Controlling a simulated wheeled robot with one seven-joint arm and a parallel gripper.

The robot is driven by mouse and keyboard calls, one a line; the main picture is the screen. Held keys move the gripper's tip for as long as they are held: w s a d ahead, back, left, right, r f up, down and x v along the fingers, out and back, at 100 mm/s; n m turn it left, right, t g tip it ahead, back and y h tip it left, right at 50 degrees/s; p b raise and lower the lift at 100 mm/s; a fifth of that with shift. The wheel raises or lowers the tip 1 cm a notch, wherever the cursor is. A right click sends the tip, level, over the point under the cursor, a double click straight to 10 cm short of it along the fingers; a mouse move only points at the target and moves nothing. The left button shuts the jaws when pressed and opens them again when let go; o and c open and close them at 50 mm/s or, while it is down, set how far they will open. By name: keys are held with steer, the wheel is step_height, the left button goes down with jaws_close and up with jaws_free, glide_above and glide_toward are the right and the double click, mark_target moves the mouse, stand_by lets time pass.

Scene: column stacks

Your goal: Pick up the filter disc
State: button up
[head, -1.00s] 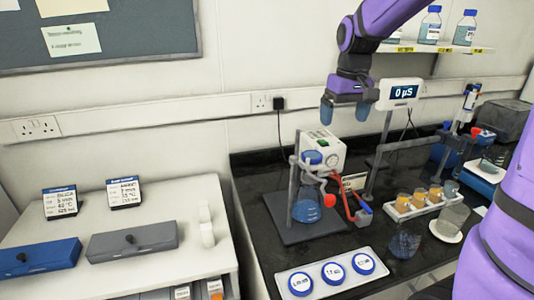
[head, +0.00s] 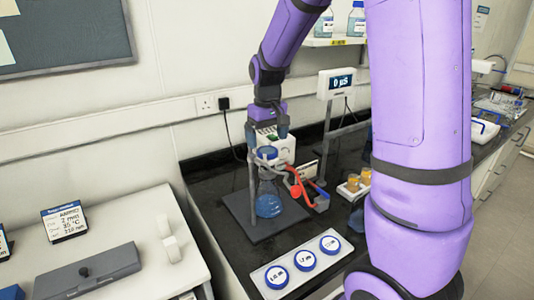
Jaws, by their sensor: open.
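Three round, blue-rimmed white discs lie in a row on a pale tray (head: 262,272) at the front of the black bench: a left disc (head: 276,277), a middle disc (head: 305,261) and a right disc (head: 330,244). Each carries a small printed label, too small to read surely; which one is the filter disc I cannot tell. My gripper (head: 268,132) is open and points down, behind and above the tray, close over a blue-topped flask (head: 269,204). Nothing shows between its fingers, and it is well apart from the discs.
The flask stands on a dark stand base (head: 242,224) with a red hose (head: 296,184) beside it. A display reading 0 µS (head: 340,82) stands behind. A white side table (head: 130,215) is at left. My arm hides much of the right bench.

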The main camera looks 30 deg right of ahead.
mark_target(268, 150)
steer(key=shift+w+d+f, duration=0.1)
steer(key=shift+w+f, duration=0.05)
steer(key=shift+f, duration=1.8)
steer(key=c, duration=1)
